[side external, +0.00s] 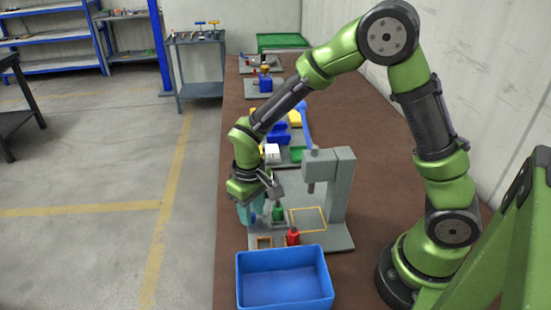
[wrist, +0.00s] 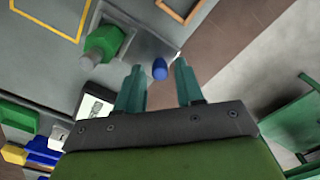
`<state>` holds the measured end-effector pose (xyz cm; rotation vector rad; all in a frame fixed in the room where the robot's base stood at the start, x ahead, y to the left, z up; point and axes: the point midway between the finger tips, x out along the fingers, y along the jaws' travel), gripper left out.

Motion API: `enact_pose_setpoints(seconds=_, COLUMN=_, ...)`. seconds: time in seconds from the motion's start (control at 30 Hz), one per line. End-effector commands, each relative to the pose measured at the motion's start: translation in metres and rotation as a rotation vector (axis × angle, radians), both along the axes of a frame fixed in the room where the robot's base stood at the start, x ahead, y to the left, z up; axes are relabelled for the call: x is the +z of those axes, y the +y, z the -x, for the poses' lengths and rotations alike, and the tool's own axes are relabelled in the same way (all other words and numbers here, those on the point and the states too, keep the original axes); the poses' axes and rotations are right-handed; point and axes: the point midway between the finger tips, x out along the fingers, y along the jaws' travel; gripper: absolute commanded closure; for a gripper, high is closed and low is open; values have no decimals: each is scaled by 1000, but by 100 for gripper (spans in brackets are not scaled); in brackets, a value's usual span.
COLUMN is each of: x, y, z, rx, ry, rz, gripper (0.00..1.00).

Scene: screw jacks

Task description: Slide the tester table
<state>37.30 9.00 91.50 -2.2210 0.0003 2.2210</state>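The tester is a grey base plate (side external: 338,238) with an upright press frame (side external: 342,185) and a yellow square outline (side external: 308,219). A green screw jack (side external: 278,212) stands left of the outline; it also shows in the wrist view (wrist: 104,43). It appears to stand on the tester table, a small grey plate (wrist: 140,45). A blue knob (wrist: 160,69) is at that plate's edge. My gripper (side external: 249,214) is low at the tester's left side. Its teal fingers are apart, with the knob showing in the gap between the tips. I cannot tell whether they touch it.
A red jack (side external: 292,237) stands by an orange outline (side external: 264,242) at the tester's front. An empty blue bin (side external: 285,278) is in front of that. Blue, yellow, white and green parts (side external: 279,134) lie behind the tester. Open floor is left of the bench.

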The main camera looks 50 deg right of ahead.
Motion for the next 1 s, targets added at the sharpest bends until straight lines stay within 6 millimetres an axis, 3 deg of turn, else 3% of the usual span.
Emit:
enact_pose_setpoints(seconds=0.03, x=0, y=0, z=0, rx=0, ry=0, rz=0, gripper=71)
enact_pose_setpoints(seconds=0.23, x=0, y=0, z=0, rx=0, ry=0, rz=0, gripper=100)
enact_pose_setpoints(seconds=0.53, x=1, y=-1, z=1, rx=0, ry=0, rz=0, gripper=100)
enact_pose_setpoints(seconds=0.8, x=1, y=-27, z=26, rx=-1, ry=0, rz=1, gripper=100)
enact_pose_setpoints(seconds=1.0, x=1, y=-28, z=28, rx=0, ry=-1, rz=0, gripper=100)
